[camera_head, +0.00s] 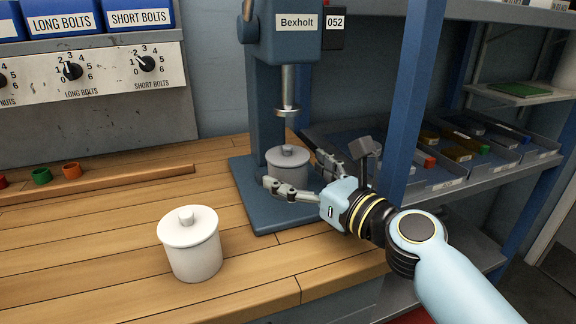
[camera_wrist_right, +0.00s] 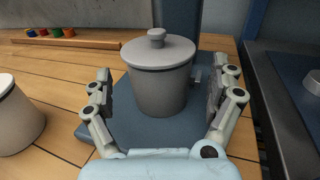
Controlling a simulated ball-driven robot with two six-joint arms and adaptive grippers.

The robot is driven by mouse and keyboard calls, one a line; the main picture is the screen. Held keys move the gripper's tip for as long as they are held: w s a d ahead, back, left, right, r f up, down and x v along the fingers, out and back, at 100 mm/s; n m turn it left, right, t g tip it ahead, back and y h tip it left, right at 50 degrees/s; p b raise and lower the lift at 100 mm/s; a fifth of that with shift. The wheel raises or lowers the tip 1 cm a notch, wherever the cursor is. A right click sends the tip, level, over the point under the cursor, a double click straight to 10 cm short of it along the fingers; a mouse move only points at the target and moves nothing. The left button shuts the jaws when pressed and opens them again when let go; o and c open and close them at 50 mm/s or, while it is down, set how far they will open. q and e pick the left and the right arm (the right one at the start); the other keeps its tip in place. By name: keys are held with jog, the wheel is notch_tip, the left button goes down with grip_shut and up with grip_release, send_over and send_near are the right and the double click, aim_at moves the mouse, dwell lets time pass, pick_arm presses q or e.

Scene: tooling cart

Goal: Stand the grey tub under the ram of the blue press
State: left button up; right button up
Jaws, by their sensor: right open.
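The grey tub (camera_head: 287,166) with a knobbed lid stands upright on the base plate (camera_head: 262,218) of the blue press (camera_head: 268,110), below the ram (camera_head: 288,98). There is a gap between the ram and the lid. In the right wrist view the grey tub (camera_wrist_right: 160,88) stands between the spread fingers of my right gripper (camera_wrist_right: 160,100). The fingers are open on both sides, with a visible gap at the left. In the head view the right gripper (camera_head: 296,177) reaches in from the right, low around the tub. My left gripper is in neither view.
A white lidded tub (camera_head: 194,254) stands on the wooden bench to the left of the press. A blue shelf post (camera_head: 408,100) rises close to my right wrist. Grey trays (camera_head: 440,165) fill the shelf at right.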

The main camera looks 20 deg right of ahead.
jog(key=v, duration=0.7)
jog(key=shift+s+b, duration=0.15)
jog(key=shift+b, duration=0.2)
jog(key=shift+s+d, duration=0.3)
jog(key=shift+s, duration=0.35)
